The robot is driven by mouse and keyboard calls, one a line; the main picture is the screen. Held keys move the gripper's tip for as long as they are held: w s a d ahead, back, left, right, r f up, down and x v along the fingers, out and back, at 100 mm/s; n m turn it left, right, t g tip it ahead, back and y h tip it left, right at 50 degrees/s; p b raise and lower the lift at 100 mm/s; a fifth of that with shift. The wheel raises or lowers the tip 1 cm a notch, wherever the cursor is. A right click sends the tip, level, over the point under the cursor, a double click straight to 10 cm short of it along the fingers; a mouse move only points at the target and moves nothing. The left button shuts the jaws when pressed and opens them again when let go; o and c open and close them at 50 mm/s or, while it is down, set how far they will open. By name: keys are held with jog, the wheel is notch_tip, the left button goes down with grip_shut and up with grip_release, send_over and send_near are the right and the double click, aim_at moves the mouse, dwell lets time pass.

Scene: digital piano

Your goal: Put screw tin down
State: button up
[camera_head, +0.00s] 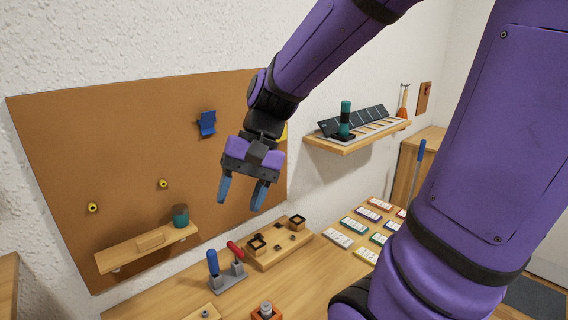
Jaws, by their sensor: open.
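A small round container (181,217), teal and reddish-brown, stands upright at the right end of the lower wooden shelf (120,257) on the brown board. It looks like the screw tin, but no label is readable. My gripper (242,194) points downward in front of the board, to the right of the container and apart from it. Its blue fingers are spread, with nothing visible between them.
A tool stand (229,279) with blue and red handles and a wooden block (280,245) stand on the workbench below. Colored cards (338,238) lie farther right. A wall shelf (345,146) holds a dark panel and a green-banded item. Yellow pegs and a blue holder (207,123) are on the board.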

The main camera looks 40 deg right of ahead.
jog(key=s+d+r+n+t+h, duration=0.4)
jog(key=s+r+n+t+h, duration=0.1)
jog(key=s+r, duration=0.2)
jog(key=shift+n+t+h, duration=0.3)
jog(key=shift+t, duration=0.1)
jog(key=shift+f, duration=0.1)
dwell(1.0)
